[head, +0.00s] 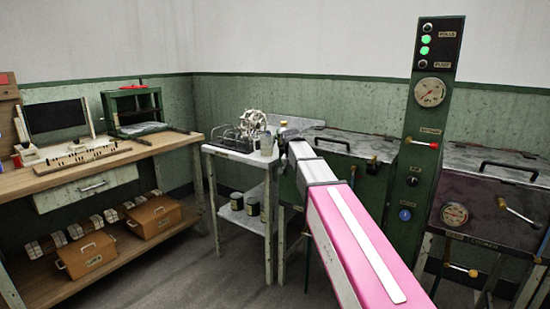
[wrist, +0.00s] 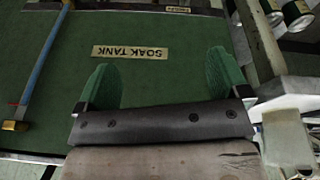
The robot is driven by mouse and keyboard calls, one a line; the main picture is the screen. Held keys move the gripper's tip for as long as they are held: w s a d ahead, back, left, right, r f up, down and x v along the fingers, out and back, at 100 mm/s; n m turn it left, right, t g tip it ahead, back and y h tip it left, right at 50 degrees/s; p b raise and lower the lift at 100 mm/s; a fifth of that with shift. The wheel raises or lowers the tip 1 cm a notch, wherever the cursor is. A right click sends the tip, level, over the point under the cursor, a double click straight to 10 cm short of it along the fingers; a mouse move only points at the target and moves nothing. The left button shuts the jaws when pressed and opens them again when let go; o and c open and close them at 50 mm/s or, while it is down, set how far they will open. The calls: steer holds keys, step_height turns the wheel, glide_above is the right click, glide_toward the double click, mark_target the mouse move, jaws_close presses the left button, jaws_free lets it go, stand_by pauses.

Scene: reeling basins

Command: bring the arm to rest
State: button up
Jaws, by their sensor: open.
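My arm reaches forward from the lower right of the head view, and its far end is beside the white stand and the green tank. In the wrist view my gripper (wrist: 161,75) is open, with its two green finger pads wide apart and nothing between them. Beyond the fingers is the green front of a tank (wrist: 165,28) with a "SOAK TANK" label (wrist: 130,52), upside down in this view. I cannot tell the gap between fingertips and tank. In the head view my arm hides part of this tank (head: 352,166), and the fingers cannot be made out.
The white stand (head: 241,153) carries a wire-like device (head: 252,124) and a cup (head: 266,143), with jars (head: 252,205) below. A control column (head: 428,110) and dark basin (head: 487,205) stand right. The wooden bench (head: 85,165) is left. Open floor (head: 185,270) lies between.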

steer(key=s+d+f+n, duration=0.1)
steer(key=s+d+f, duration=0.2)
steer(key=s+f, duration=0.6)
steer(key=s+d+f+n+g+y, duration=0.1)
steer(key=s+d+f, duration=0.2)
steer(key=s+f, duration=0.6)
steer(key=s+d+f+n+g, duration=0.1)
steer(key=s+d+f+n, duration=0.1)
steer(key=s+f, duration=0.7)
steer(key=shift+s+d+f+y, duration=0.35)
steer(key=shift+d+y, duration=0.05)
steer(key=shift+d, duration=0.5)
steer(key=shift+w, duration=0.1)
